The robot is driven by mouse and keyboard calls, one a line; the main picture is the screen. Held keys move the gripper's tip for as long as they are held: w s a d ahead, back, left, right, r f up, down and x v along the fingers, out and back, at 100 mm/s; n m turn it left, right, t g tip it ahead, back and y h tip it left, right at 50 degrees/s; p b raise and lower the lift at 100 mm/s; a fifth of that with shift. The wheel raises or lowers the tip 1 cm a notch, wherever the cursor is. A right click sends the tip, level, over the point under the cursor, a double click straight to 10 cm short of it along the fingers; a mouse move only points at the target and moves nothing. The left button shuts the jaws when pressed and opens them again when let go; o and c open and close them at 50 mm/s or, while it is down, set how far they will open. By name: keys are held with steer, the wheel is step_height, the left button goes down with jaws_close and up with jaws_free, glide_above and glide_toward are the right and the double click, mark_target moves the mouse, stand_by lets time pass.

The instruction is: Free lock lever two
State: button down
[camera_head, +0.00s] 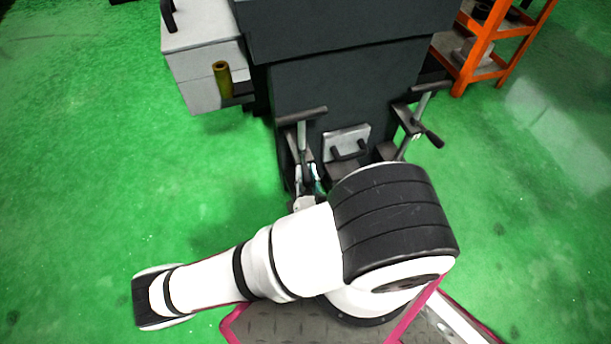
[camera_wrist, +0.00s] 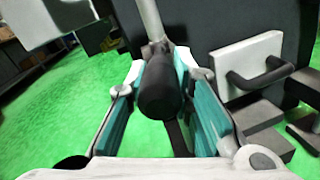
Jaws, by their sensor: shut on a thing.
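Two lock levers stand on the front of the dark machine. The left lever (camera_head: 302,135) has a metal rod and a dark crossbar at its top. The right lever (camera_head: 408,140) has a similar bar and a black grip pointing out to the right. No mark shows which one is lever two. My gripper (camera_head: 308,180) is at the lower end of the left lever. In the wrist view, my gripper (camera_wrist: 165,70) has its teal-padded fingers on both sides of the black grip (camera_wrist: 160,90) and is shut on it. The left lever's rod (camera_wrist: 150,20) rises behind that grip.
A pale plate with a black handle (camera_head: 346,143) sits between the levers, close right of my gripper. A grey box (camera_head: 205,60) with a brass-coloured cylinder (camera_head: 222,78) stands left. An orange shelf (camera_head: 490,45) stands at back right. Green floor is clear on both sides.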

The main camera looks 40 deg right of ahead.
steer(key=shift+s+f, duration=0.1)
steer(key=c, duration=1.4)
jaws_free()
steer(key=v, duration=0.7)
steer(key=shift+s+a, duration=0.15)
steer(key=shift+a, duration=0.05)
